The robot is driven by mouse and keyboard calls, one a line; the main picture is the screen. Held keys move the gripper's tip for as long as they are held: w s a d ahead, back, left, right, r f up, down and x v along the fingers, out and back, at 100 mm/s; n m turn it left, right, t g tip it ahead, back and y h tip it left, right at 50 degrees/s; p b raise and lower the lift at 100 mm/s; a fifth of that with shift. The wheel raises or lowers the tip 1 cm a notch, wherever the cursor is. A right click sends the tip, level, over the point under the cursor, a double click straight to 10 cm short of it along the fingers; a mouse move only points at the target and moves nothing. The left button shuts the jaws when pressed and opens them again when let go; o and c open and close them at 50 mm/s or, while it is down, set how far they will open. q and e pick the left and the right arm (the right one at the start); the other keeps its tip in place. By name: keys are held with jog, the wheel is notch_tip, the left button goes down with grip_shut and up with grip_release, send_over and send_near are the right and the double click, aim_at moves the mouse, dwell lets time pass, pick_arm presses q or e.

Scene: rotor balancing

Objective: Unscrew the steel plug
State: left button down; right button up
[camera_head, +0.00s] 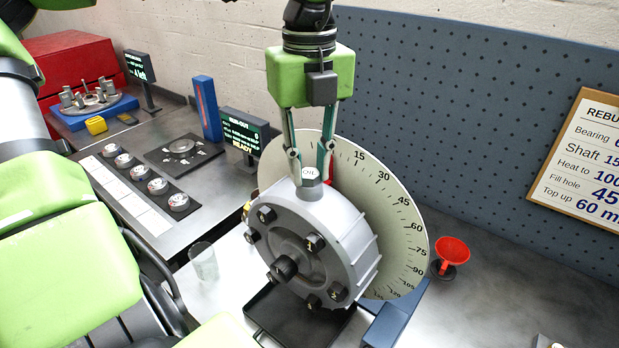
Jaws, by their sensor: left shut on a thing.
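The grey round housing (322,245) stands on the bench with dark numbered bolts on its face and a dark central knob. The steel plug (310,173), with a light top marked "OIL", sits at the top of the housing. My left gripper (311,178) reaches straight down from above, and its two fingers close on the plug from either side. The fingertips partly cover the plug, and its thread is hidden. I cannot tell whether the plug has turned or lifted. My right gripper is not in view.
A pale dial disc (408,235) stands close behind the housing. A black tray (262,309) lies beneath it. A clear cup (203,261) stands left, a red funnel (452,250) right. A small screen (245,132) stands behind. The right bench is mostly clear.

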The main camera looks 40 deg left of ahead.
pick_arm(q)
jog(key=n+b, duration=0.1)
jog(key=n, duration=0.2)
jog(key=n+b, duration=0.2)
jog(key=shift+f+n, duration=0.2)
jog(key=shift+n, duration=0.2)
jog(key=n, duration=0.2)
jog(key=shift+d+r+n, duration=0.1)
jog(key=shift+r+n, duration=0.15)
jog(key=shift+n, duration=0.15)
jog(key=n, duration=0.3)
jog(key=shift+n, duration=0.6)
jog(key=n, duration=0.5)
jog(key=shift+b, duration=0.35)
jog(key=c, duration=1.7)
grip_release()
